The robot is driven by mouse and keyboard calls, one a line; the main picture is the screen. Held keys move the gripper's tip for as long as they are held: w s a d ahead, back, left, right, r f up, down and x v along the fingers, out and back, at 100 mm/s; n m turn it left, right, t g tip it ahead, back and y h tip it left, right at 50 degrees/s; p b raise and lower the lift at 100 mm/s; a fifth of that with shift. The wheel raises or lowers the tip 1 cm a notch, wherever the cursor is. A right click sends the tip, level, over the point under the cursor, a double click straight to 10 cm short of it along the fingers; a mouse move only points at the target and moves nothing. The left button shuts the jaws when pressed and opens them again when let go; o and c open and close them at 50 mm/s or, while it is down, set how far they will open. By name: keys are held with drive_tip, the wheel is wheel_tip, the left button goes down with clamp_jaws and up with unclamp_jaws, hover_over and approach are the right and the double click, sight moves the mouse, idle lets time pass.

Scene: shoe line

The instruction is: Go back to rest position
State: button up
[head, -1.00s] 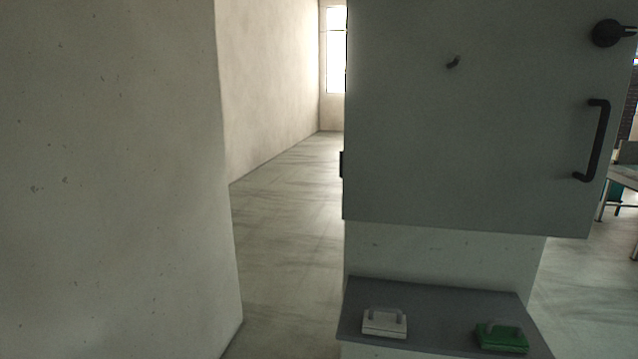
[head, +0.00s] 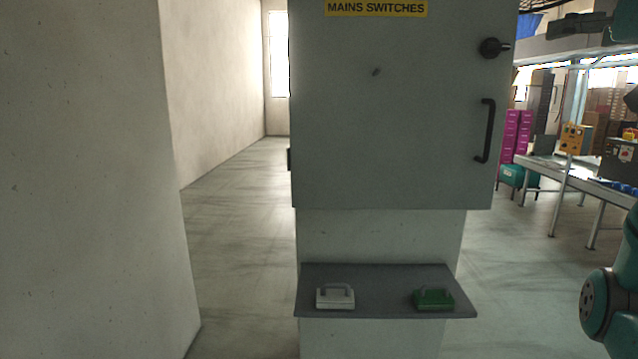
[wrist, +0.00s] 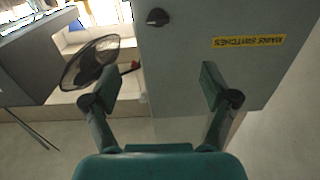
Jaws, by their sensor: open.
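My gripper (wrist: 158,88) shows in the wrist view with its two teal and dark fingers spread wide apart and nothing between them. The wrist view is upside down relative to the head view. The grey cabinet (head: 390,120) with a yellow "MAINS SWITCHES" label (head: 377,8) stands ahead. It also shows beyond my right finger in the wrist view (wrist: 200,30), apart from the fingers as far as I can tell. Part of my teal arm (head: 608,290) is at the right edge of the head view; my gripper's fingers are not seen there.
A grey shelf (head: 385,308) below the cabinet holds a white-grey handled block (head: 335,298) and a green one (head: 433,299). A pale wall (head: 80,180) stands close on the left. Open floor (head: 240,240) lies between. A conveyor (head: 575,180) stands at the right.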

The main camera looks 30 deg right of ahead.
drive_tip(key=w+f+y, duration=0.1)
drive_tip(key=w+f, duration=0.4)
drive_tip(key=f, duration=0.3)
drive_tip(key=w+f+t, duration=0.1)
drive_tip(key=w+f, duration=0.4)
drive_tip(key=f, duration=0.3)
drive_tip(key=w+f+y, duration=0.1)
drive_tip(key=w+f, duration=0.4)
drive_tip(key=f, duration=0.3)
drive_tip(key=w+a+f+y, duration=0.1)
drive_tip(key=a+f, duration=0.3)
drive_tip(key=f, duration=0.5)
drive_tip(key=w+a+f+m, duration=0.1)
drive_tip(key=a+f, duration=0.3)
drive_tip(key=f, duration=0.6)
drive_tip(key=w+a+f+y, duration=0.1)
drive_tip(key=a+f, duration=0.3)
drive_tip(key=f, duration=0.5)
drive_tip(key=s+a+f+n+g+y, duration=0.1)
drive_tip(key=s+a+f+n, duration=0.1)
drive_tip(key=s+a+f, duration=1.55)
drive_tip(key=s+a+f+n+y, duration=0.1)
drive_tip(key=s+a, duration=0.4)
drive_tip(key=s, duration=0.6)
drive_tip(key=s+a+f+n+y, duration=0.1)
drive_tip(key=s+a+n+y, duration=0.2)
drive_tip(key=s, duration=0.8)
drive_tip(key=shift+s+a+f+n+g, duration=0.2)
drive_tip(key=shift+s+a+n+g, duration=0.15)
drive_tip(key=shift+a+n, duration=0.6)
